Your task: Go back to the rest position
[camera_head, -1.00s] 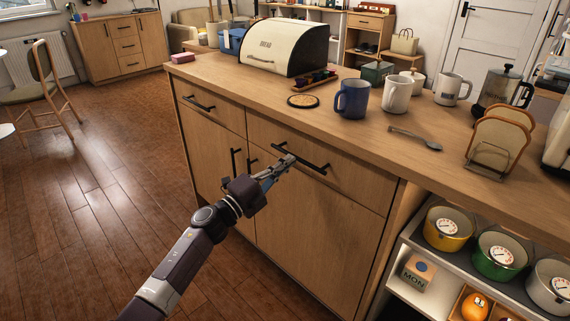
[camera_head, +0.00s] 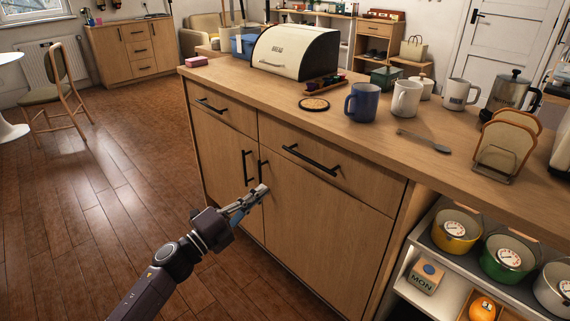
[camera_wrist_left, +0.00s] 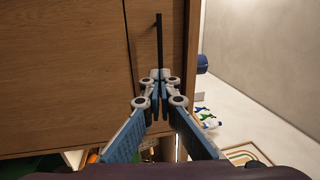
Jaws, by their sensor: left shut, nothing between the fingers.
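My left gripper (camera_head: 262,190) is in front of the wooden counter cabinet (camera_head: 320,215), below the right drawer's black handle (camera_head: 310,160). Its fingers are together with nothing between them. In the head view it overlaps the cabinet door near the black vertical door handles (camera_head: 247,167). In the left wrist view the gripper (camera_wrist_left: 158,75) shows shut, with a black bar handle (camera_wrist_left: 159,40) beyond its tips. Both drawers and the doors look closed. My right gripper is not in view.
The countertop holds a bread box (camera_head: 296,52), a blue mug (camera_head: 362,102), a white mug (camera_head: 406,98), a spoon (camera_head: 424,141) and a toast rack (camera_head: 497,165). An open shelf (camera_head: 408,262) with pots is at the right.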

